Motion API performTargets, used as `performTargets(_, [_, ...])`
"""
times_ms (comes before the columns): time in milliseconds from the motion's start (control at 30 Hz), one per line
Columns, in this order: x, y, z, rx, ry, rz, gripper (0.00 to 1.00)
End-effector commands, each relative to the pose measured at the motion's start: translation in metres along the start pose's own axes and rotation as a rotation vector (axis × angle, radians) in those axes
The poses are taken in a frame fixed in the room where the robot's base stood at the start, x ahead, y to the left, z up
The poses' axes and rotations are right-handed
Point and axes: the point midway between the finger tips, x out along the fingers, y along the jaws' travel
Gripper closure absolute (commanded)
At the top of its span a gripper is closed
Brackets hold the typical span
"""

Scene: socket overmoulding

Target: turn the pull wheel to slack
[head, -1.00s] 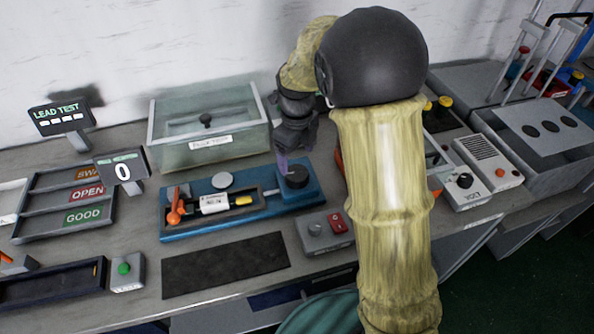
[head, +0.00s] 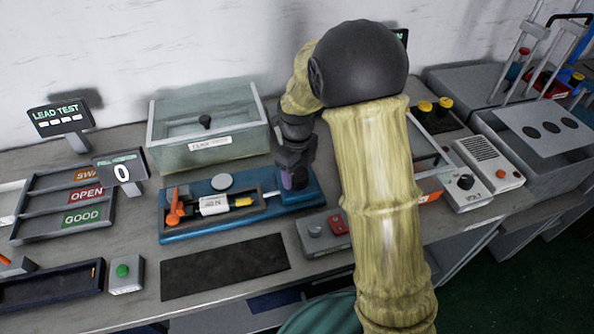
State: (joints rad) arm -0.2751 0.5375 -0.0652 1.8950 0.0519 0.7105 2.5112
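The pull wheel appears to be the dark round knob at the right end of the blue fixture (head: 190,235); my gripper (head: 293,186) now covers it almost fully. My gripper points down over that end, at or just above the knob. Its fingertips are dark and small here, so I cannot tell whether they are apart or closed on the knob. On the fixture lie a white labelled piece (head: 213,205) with a yellow end, an orange lever (head: 175,208) at the left and a light grey disc (head: 221,181) behind. A small display (head: 122,171) reads 0.
A clear lidded box (head: 208,150) stands behind the fixture. A switch box (head: 323,232) with a red switch sits in front, right of a dark mat (head: 223,267). Sorting trays (head: 60,232) are at the left; a VOLT meter (head: 467,190) is at the right.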

Motion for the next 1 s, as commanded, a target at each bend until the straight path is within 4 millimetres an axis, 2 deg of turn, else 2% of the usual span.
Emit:
performTargets(467, [-0.0022,0.0001,0.0002,-0.087,0.001,0.0,0.63])
performTargets(667, [-0.0029,0.0,0.0003,-0.212,0.002,0.0,0.63])
performTargets(1000, [-0.0034,-0.0002,0.0007,-0.518,0.001,-0.001,0.63])
